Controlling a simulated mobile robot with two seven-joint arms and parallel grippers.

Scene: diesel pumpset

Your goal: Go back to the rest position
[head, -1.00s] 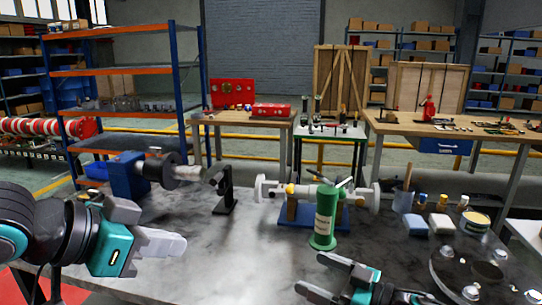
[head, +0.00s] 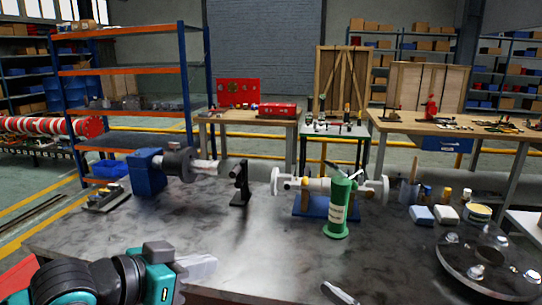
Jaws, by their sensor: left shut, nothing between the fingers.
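My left gripper (head: 198,267) is low at the left, over the front edge of the grey table (head: 120,228). Its fingers are together, with nothing between them, and point right. Only a fingertip of my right gripper (head: 340,293) shows at the bottom edge; the rest is out of frame. Both grippers are apart from the objects on the table.
A blue vise-like unit (head: 150,175) stands at the table's back left, with a black stand (head: 240,183) beside it. A green cylinder (head: 338,210) stands before a pale pipe assembly (head: 310,186). A dark round flange (head: 487,262) lies at right. The table's middle front is clear.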

